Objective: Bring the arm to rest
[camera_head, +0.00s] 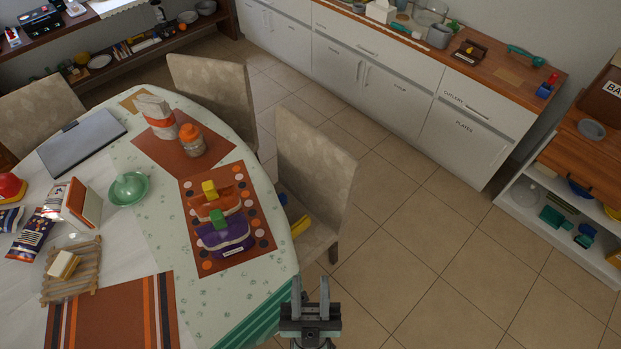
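My gripper (310,298) is at the bottom centre of the head view, pointing up in the picture. Its two fingers stand apart with a gap between them, and nothing shows between them. It is just right of the dining table's (205,292) edge. The floor shows behind and beside it. The rest of the arm is mostly cut off by the bottom edge of the view.
Chairs stand along the table, the nearest (312,185) just beyond my gripper. Purple and orange bags lie on a dotted placemat (205,268) near the table's edge. Open tiled floor (440,250) lies to the right, bounded by cabinets (400,85) and a shelf unit (535,217).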

